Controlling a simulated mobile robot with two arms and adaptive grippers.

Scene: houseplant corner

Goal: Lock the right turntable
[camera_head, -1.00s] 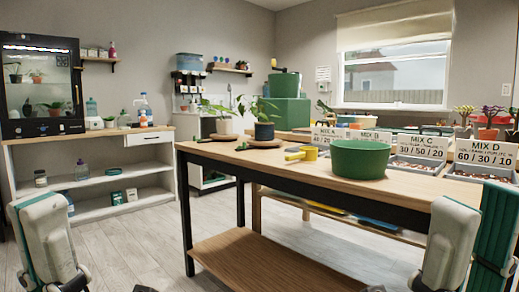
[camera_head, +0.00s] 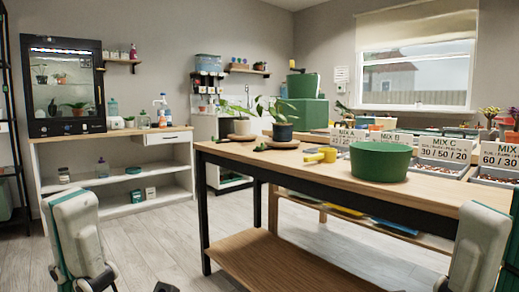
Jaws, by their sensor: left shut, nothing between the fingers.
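The right turntable (camera_head: 281,144) is a flat round wooden disc on the workbench. A leafy plant in a dark blue pot (camera_head: 282,132) stands on it. The left turntable (camera_head: 236,137) is a similar disc under a plant in a white pot (camera_head: 242,127). Small dark items lie at the near edge of each disc; I cannot make out whether they are locks or their state. My left gripper (camera_head: 166,287) is only partly in view at the bottom edge, shut and empty, low and well short of the bench. My right arm shows at lower right; its gripper is out of view.
The workbench (camera_head: 330,187) has black legs and a lower wooden shelf (camera_head: 262,262). A yellow scoop (camera_head: 322,155) and a green tub (camera_head: 380,162) stand right of the turntables. Labelled mix trays line the back. Grey floor (camera_head: 165,235) is clear between bench and white shelf unit (camera_head: 117,203).

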